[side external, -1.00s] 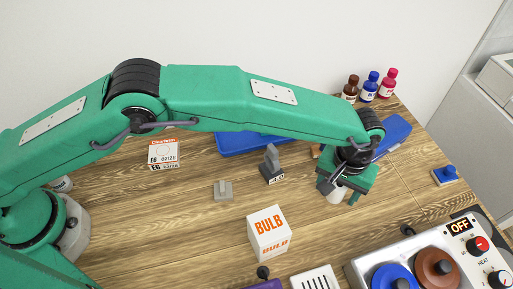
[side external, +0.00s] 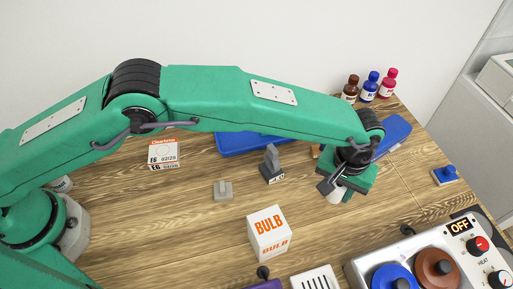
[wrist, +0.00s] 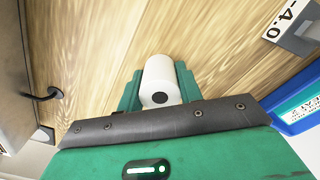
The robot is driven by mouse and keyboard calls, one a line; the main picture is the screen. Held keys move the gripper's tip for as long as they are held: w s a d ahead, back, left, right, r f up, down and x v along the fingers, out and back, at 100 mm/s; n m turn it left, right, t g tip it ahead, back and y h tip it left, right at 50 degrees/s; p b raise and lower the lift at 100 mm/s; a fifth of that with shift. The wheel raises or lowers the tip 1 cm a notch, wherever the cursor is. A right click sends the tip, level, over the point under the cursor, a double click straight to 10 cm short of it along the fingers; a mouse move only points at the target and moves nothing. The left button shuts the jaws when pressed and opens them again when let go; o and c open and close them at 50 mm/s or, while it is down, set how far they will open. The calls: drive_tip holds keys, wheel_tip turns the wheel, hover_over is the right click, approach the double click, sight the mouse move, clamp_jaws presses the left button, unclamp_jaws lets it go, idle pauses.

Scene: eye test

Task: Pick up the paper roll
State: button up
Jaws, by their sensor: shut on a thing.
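The paper roll (wrist: 158,74) is white with a dark core. In the wrist view it sits between the two green fingers of my gripper (wrist: 158,90), which is shut on it. In the side view my gripper (side external: 337,192) is at the right of the table, and a white part of the roll (side external: 333,194) shows below it. The rest of the roll is hidden by the gripper there. I cannot tell whether the roll touches the table.
A white bulb box (side external: 268,233) stands left of my gripper, with a grey weight (side external: 272,165) behind it. A hot plate unit (side external: 440,262) with knobs is at the front right. Several bottles (side external: 369,88) stand at the back. Bare wood lies right of my gripper.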

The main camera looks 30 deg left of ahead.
sight(340, 186)
drive_tip(key=shift+r, duration=0.8)
drive_tip(key=r, duration=0.3)
drive_tip(key=shift+s+d, duration=0.1)
drive_tip(key=shift+s, duration=0.15)
drive_tip(key=s+d+r, duration=0.1)
drive_tip(key=s+r, duration=0.5)
drive_tip(key=s, duration=0.5)
drive_tip(key=shift+d+r, duration=0.2)
